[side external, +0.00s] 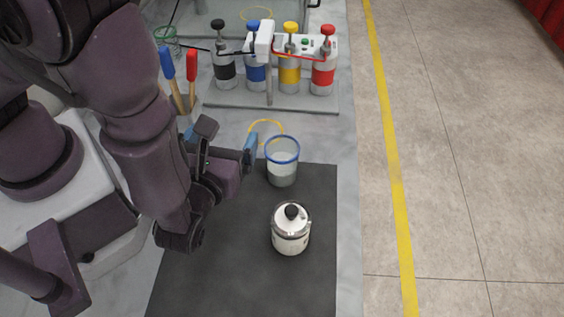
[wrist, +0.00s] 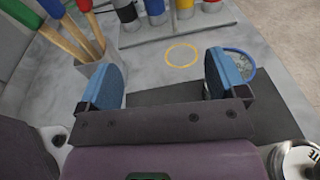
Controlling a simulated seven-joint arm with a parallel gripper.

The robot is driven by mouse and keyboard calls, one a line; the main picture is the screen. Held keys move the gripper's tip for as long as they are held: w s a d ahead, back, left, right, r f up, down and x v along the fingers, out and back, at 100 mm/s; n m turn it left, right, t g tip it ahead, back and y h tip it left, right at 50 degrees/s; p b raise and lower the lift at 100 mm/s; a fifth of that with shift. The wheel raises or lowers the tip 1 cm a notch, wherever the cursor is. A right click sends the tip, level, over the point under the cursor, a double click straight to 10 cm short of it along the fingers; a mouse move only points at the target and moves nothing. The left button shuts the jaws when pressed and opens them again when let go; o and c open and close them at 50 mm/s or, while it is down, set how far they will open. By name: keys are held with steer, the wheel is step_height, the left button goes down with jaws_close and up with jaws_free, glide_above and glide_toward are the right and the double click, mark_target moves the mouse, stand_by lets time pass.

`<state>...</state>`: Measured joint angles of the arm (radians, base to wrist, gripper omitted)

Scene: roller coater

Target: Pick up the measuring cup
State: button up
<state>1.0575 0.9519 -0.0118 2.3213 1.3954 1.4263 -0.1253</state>
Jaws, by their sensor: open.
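The measuring cup (side external: 282,172) is a clear cup with a blue rim. It stands upright at the far edge of the dark mat, to the right of my gripper (side external: 248,150) in the side view. In the wrist view the cup (wrist: 246,67) shows at the right, partly hidden behind the right finger. My gripper (wrist: 164,82) has its two blue-padded fingers spread wide, with nothing between them. From these views I cannot tell whether the right finger touches the cup.
A metal canister with a black knob (side external: 291,232) stands on the dark mat (side external: 225,275). A yellow ring (wrist: 182,55) marks the table beyond the fingers. Colour-banded bottles (side external: 289,75) stand on a rack behind. Wooden-handled tools (wrist: 70,35) stand in a holder at left.

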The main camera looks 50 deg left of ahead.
steer(key=w+d+m+t+h, duration=0.3)
steer(key=d+m+t+h, duration=0.1)
steer(key=d+m+h, duration=0.15)
glide_toward(290, 149)
steer(key=shift+w+a+r+n, duration=0.1)
steer(key=shift+w+r+n, duration=0.1)
steer(key=shift+n, duration=0.25)
steer(key=shift+w+a+f, duration=0.25)
steer(key=shift+w+f, duration=0.15)
steer(key=shift+w, duration=0.35)
steer(key=shift+x, duration=3)
steer(key=shift+r, duration=0.1)
steer(key=c, duration=1.1)
